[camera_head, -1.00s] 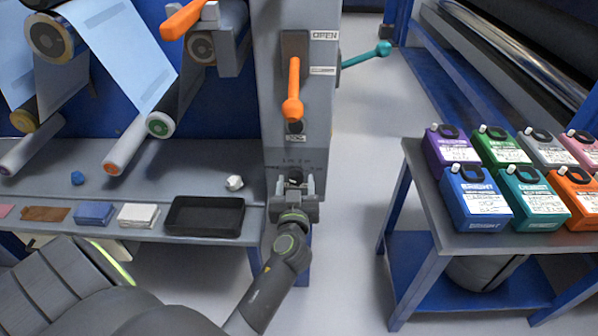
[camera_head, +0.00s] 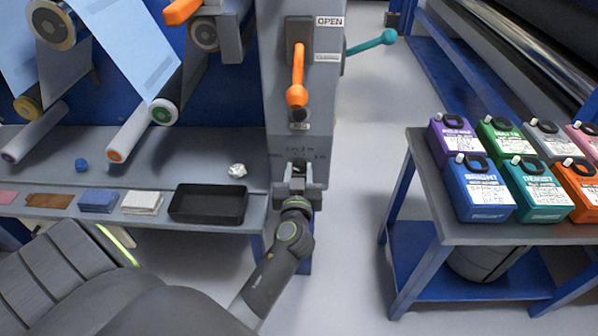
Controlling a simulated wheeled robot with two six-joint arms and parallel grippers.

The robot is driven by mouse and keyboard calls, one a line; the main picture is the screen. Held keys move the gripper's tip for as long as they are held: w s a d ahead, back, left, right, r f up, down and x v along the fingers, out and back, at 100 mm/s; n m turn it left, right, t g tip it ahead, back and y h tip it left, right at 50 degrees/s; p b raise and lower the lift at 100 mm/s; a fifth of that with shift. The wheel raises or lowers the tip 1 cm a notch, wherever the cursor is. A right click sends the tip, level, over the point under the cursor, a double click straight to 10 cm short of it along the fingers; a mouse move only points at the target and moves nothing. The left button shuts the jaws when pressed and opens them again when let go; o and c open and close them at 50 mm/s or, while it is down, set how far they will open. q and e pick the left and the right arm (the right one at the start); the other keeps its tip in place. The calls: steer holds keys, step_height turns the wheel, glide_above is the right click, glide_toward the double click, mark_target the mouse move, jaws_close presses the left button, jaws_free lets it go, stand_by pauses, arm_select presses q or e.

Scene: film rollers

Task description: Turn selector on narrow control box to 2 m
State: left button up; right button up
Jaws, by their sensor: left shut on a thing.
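The narrow control box (camera_head: 300,100) is a tall grey column in the middle of the head view. Small dial markings (camera_head: 299,150) are printed low on its front face, too small to read fully. My left gripper (camera_head: 298,172) is at the box front just below these markings. It is shut on the selector (camera_head: 299,163), a small dark knob mostly hidden between the fingers. Which mark the selector points at cannot be seen. My right gripper is not in view.
An orange lever (camera_head: 297,80) and a teal lever (camera_head: 372,42) stick out of the box above. A black tray (camera_head: 208,204) lies on the ledge at left. A cart (camera_head: 425,165) with several coloured boxes stands at right, with free floor between.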

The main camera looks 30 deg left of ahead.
arm_select(q)
steer(key=shift+m, duration=0.3)
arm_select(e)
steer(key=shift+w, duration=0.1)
arm_select(q)
steer(key=shift+m, duration=1)
steer(key=m, duration=0.2)
steer(key=shift+m, duration=0.4)
steer(key=m, duration=0.2)
steer(key=shift+d+m, duration=0.1)
steer(key=shift+m, duration=1.6)
steer(key=m+p, duration=0.1)
steer(key=m, duration=0.2)
steer(key=shift+w, duration=0.1)
steer(key=shift+m+p, duration=0.6)
steer(key=shift+m, duration=1.2)
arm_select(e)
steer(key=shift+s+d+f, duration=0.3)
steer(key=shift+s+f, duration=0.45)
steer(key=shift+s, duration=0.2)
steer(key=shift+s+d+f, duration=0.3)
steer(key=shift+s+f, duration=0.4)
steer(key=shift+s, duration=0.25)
